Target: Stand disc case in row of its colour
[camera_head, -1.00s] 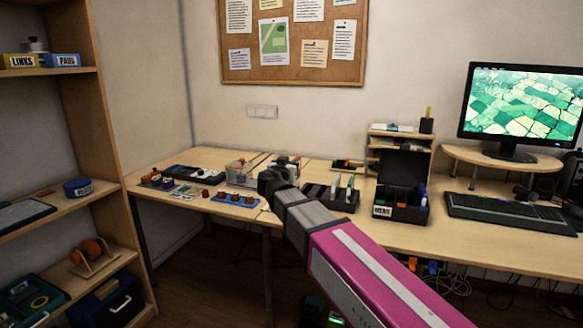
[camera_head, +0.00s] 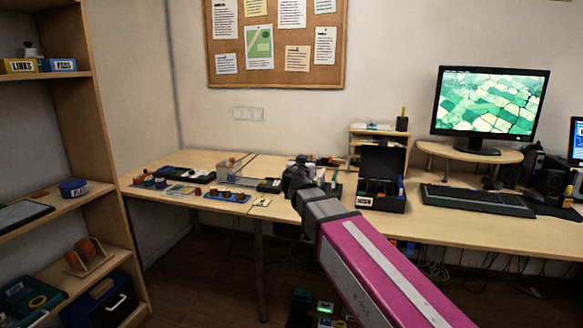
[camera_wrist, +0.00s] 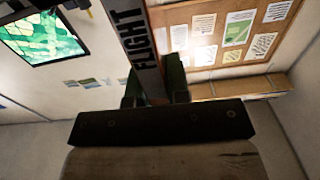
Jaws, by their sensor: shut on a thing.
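My gripper (camera_head: 291,180) is over the desk in the head view, and its jaws are too small there to make out. In the wrist view my gripper (camera_wrist: 154,88) is shut on a disc case (camera_wrist: 142,45). The case has a pale grey spine with "FLIGHT" in dark letters, and extends up out of the frame. A dark slotted rack with upright thin cases (camera_head: 335,188) stands just right of my gripper in the head view, mostly hidden by my arm. The colours of its rows cannot be told.
An open black box (camera_head: 383,200) with a white label and coloured contents stands right of the rack. A small shelf unit (camera_head: 380,140) stands behind it. A blue tray (camera_head: 227,195) and small parts lie left. A keyboard (camera_head: 475,199) and monitor (camera_head: 490,103) stand right.

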